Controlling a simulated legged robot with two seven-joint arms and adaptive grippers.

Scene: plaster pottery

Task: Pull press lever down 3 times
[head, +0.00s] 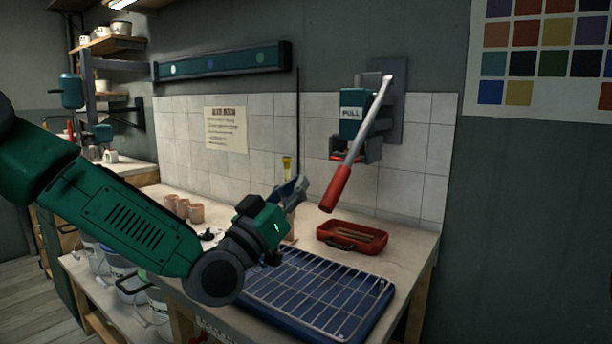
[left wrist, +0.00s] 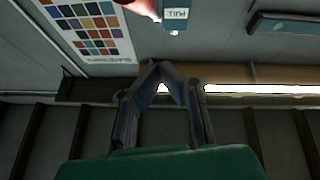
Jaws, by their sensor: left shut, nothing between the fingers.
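The press (head: 357,128) is a dark green wall-mounted unit marked PULL. Its lever (head: 356,150) is a grey metal bar that slants down to a red handle (head: 336,189). In the left wrist view, the PULL label side of the press (left wrist: 176,14) shows at the top edge, upside down, with a reddish, blurred part beside it. My left gripper (head: 301,188) is left of the red handle, apart from it, over the counter. Its fingers meet at the tips in the left wrist view (left wrist: 159,68) and hold nothing. My right gripper is in neither view.
A wire rack on a blue tray (head: 385,302) lies on the counter below my left gripper. A red tray (head: 322,230) with tools sits under the handle. Several clay cups (head: 182,208) stand behind my forearm. A yellow-topped item (head: 287,164) stands near the wall.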

